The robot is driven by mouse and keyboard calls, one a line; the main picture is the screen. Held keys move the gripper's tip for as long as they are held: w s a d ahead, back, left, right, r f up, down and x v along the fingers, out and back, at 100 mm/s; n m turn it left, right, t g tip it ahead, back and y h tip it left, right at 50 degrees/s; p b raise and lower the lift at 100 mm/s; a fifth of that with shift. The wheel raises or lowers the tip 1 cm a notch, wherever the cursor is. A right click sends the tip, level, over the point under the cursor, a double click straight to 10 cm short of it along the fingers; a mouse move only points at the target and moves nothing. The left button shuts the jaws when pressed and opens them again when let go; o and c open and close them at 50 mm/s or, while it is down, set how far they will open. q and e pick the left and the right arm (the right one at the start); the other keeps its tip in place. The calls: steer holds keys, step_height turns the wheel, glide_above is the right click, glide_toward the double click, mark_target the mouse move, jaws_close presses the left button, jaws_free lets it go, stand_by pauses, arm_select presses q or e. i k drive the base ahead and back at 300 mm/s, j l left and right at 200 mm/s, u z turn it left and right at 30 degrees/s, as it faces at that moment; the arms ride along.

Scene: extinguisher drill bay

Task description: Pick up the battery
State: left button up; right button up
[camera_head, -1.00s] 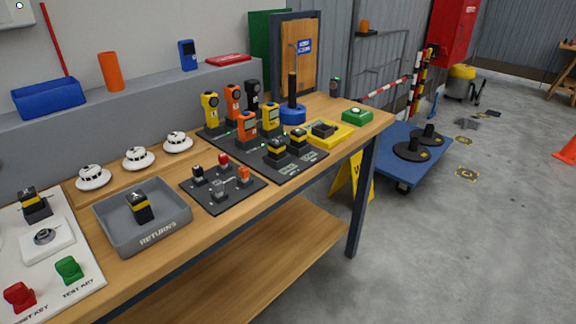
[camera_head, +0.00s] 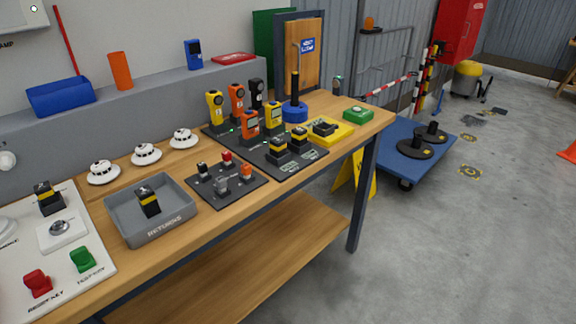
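Several black blocks with a yellow band look like batteries; I cannot tell which one the task means. One battery (camera_head: 148,203) stands in the grey RETURNS tray (camera_head: 184,212). Another battery (camera_head: 47,198) stands on the white key board (camera_head: 62,289) at the left. Two more, a front battery (camera_head: 278,150) and a rear battery (camera_head: 298,139), stand on the black mat (camera_head: 263,158) near the handheld devices. A dark block (camera_head: 323,128) sits on a yellow base (camera_head: 343,132). Neither of my grippers is in view.
White detectors (camera_head: 147,154) line the wooden bench (camera_head: 235,213) behind the tray. A small black mat with several knobs (camera_head: 231,193) lies right of the tray. Handheld devices (camera_head: 215,108) stand upright behind the batteries. A blue trolley (camera_head: 441,157) stands beyond the bench; the right floor is mostly clear.

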mark_target(278, 145)
steer(key=u, duration=2.9)
steer(key=z, duration=2.85)
steer(key=i+l+u, duration=0.1)
steer(key=l, duration=0.25)
steer(key=i+l+u, duration=0.15)
steer(key=l, duration=0.25)
steer(key=i+l+u, duration=0.1)
steer(key=i+l, duration=0.2)
steer(key=l, duration=0.1)
